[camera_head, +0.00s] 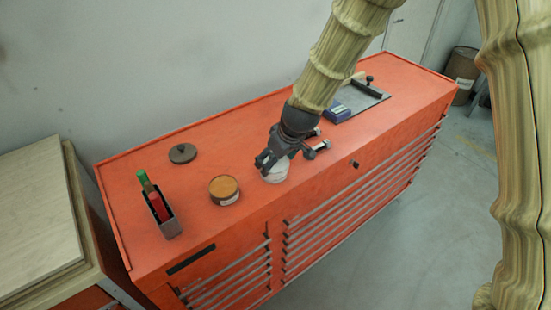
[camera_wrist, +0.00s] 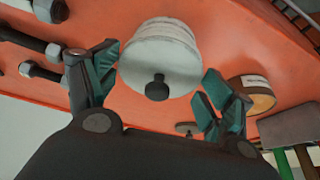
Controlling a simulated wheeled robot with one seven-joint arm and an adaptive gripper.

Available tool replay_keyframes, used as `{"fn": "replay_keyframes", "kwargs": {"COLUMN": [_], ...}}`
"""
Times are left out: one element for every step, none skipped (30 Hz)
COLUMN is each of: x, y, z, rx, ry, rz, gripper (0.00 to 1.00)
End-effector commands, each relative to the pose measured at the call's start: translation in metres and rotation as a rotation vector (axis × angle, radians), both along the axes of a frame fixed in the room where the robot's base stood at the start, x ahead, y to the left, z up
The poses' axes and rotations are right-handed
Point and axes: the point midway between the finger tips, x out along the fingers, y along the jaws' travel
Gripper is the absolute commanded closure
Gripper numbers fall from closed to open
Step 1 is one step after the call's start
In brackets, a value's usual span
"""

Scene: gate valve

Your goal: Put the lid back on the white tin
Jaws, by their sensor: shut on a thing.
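The white tin (camera_head: 276,174) stands on the orange cabinet top, directly below my gripper (camera_head: 268,160). In the wrist view the tin's side (camera_wrist: 160,28) shows behind a pale round lid (camera_wrist: 135,75) with a black knob (camera_wrist: 157,87). My gripper's fingers (camera_wrist: 160,82) are on opposite sides of the lid, shut on its rim. The lid lines up closely with the tin; I cannot tell whether it is fully seated. My gripper hides part of the tin and lid in the head view.
An open tin with orange-brown contents (camera_head: 224,188) stands to the left. A dark round lid (camera_head: 182,153) lies behind it. A grey holder (camera_head: 160,213) has red and green handles.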

Motion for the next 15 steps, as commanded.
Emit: {"fn": "replay_keyframes", "kwargs": {"x": [0.0000, 0.0001, 0.0001, 0.0001, 0.0002, 0.0002, 0.0002, 0.0002, 0.0002, 0.0002, 0.0002, 0.0002, 0.0002, 0.0002, 0.0002], "y": [0.0000, 0.0001, 0.0001, 0.0001, 0.0001, 0.0000, 0.0001, 0.0001, 0.0001, 0.0001, 0.0001, 0.0000, 0.0000, 0.0000, 0.0000], "z": [0.0004, 0.0004, 0.0003, 0.0001, 0.0000, -0.0001, -0.0002, -0.0002, -0.0002, -0.0002, -0.0002, -0.0001, -0.0001, -0.0001, -0.0001], "rx": [0.000, 0.000, 0.000, -0.001, -0.001, -0.001, 0.000, 0.000, 0.000, 0.000, 0.000, 0.000, 0.000, 0.000, 0.000], "ry": [0.000, 0.000, 0.000, -0.001, -0.001, -0.001, 0.000, 0.000, 0.000, 0.000, 0.000, 0.000, 0.000, 0.000, 0.000], "rz": [0.000, 0.000, 0.001, 0.002, 0.002, 0.002, 0.001, 0.001, 0.001, 0.001, 0.001, 0.001, 0.001, 0.001, 0.001], "gripper": [0.38, 0.38, 0.38, 0.38, 0.38, 0.38, 0.38, 0.38, 0.38, 0.38, 0.38, 0.38, 0.38, 0.38, 0.13]}}
